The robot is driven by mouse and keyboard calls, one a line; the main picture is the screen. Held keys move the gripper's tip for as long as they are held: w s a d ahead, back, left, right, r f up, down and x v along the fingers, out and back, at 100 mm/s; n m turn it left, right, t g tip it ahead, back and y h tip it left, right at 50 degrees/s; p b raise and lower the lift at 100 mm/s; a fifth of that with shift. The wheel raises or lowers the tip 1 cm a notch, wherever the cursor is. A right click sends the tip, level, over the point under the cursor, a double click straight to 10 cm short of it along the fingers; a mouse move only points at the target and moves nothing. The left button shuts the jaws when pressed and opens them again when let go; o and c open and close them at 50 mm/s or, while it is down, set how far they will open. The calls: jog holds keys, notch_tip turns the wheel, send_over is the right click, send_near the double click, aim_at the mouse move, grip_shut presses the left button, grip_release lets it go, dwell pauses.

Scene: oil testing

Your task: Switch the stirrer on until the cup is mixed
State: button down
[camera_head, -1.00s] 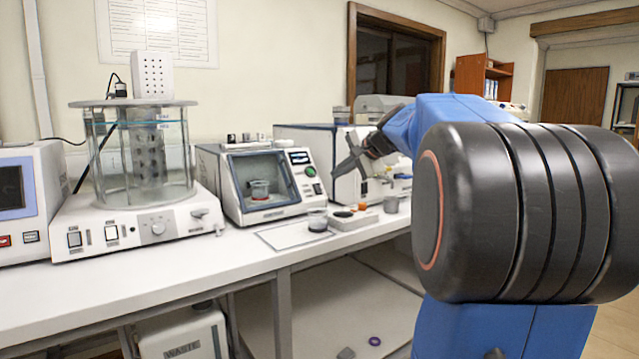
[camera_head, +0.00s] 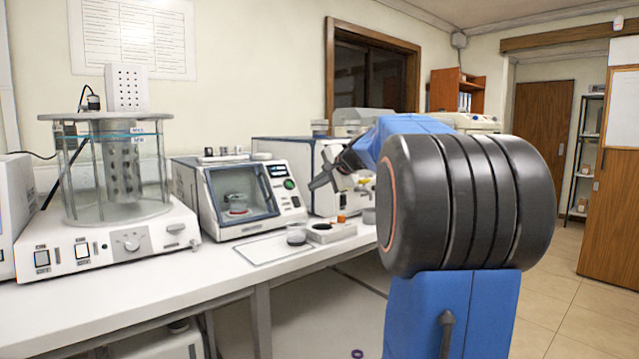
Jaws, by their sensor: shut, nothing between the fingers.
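A white machine with a dark-framed window (camera_head: 209,211), which looks like the stirrer, stands on the bench in the middle of the view. A small cup (camera_head: 237,203) with a reddish band is inside, behind the glass. The front panel on its right has a small display (camera_head: 277,170) and a green button (camera_head: 290,184). I cannot tell whether the cup's contents are moving.
A glass bath on a white base (camera_head: 130,243) stands to the left. A cup with dark contents (camera_head: 297,234) sits near a flat mat (camera_head: 262,249) at the bench front. A small tray (camera_head: 332,233) is beside it. Another white machine (camera_head: 268,147) stands behind my gripper. Open floor lies right.

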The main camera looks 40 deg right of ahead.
aim_at(294, 197)
jog(key=x, duration=0.8)
jog(key=shift+w+f, duration=0.2)
jog(key=shift+w, duration=0.1)
jog(key=shift+w+f, duration=0.1)
jog(key=shift+w, duration=0.1)
jog(key=shift+w, duration=0.2)
jog(key=shift+r, duration=0.8)
